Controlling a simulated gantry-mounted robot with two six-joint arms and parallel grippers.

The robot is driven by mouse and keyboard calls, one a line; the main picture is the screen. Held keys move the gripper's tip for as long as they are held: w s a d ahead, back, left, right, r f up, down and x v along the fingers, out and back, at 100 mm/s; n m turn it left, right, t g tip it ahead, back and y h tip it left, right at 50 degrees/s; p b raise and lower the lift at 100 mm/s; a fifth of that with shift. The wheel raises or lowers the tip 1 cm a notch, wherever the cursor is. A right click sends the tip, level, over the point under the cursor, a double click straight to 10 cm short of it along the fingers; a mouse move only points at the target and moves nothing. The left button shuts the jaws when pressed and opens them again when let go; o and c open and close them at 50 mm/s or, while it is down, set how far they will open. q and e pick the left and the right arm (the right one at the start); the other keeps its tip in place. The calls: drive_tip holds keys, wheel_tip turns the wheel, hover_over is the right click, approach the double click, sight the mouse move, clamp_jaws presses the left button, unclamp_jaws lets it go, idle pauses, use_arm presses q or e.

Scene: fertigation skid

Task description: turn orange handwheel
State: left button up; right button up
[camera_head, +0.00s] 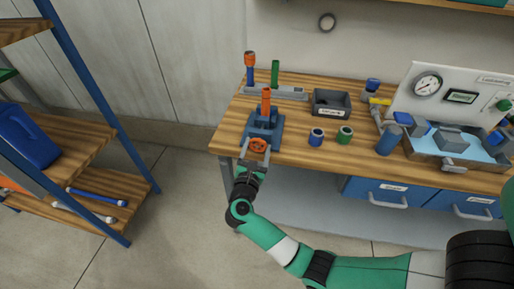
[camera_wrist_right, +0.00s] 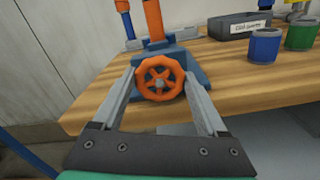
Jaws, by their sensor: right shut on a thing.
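The orange handwheel (camera_head: 258,145) faces the front edge of the bench, on the front of a blue base with an orange upright post (camera_head: 266,102). My right gripper (camera_head: 257,151) reaches it from the front, with one finger on each side of the wheel. In the right wrist view the spoked handwheel (camera_wrist_right: 160,78) sits between the two grey fingers of the right gripper (camera_wrist_right: 160,80), which are shut on its rim. The blue base (camera_wrist_right: 180,56) shows behind the wheel. My left gripper is in neither view.
The wooden bench (camera_head: 300,150) also holds a grey bin (camera_head: 332,104), a blue cup (camera_head: 316,137), a green cup (camera_head: 345,135) and a tray of water (camera_head: 455,150) at the right. A shelf rack (camera_head: 95,125) stands at the left, with open floor between.

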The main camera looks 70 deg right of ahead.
drive_tip(key=n+p, duration=0.2)
drive_tip(key=n, duration=0.1)
drive_tip(key=shift+r+p, duration=0.2)
drive_tip(key=shift+p, duration=0.15)
drive_tip(key=n+p, duration=0.3)
drive_tip(key=n, duration=0.2)
drive_tip(key=shift+w+n, duration=0.1)
drive_tip(key=shift+n, duration=0.2)
drive_tip(key=n+p, duration=0.3)
drive_tip(key=n, duration=0.3)
drive_tip(key=shift+f+p, duration=0.1)
drive_tip(key=shift+p, duration=0.2)
drive_tip(key=n, duration=0.1)
drive_tip(key=n+p, duration=0.1)
drive_tip(key=n, duration=0.2)
drive_tip(key=shift+w+f, duration=0.1)
drive_tip(key=shift+w, duration=0.15)
drive_tip(key=shift+s+f, duration=0.1)
drive_tip(key=shift+f, duration=0.05)
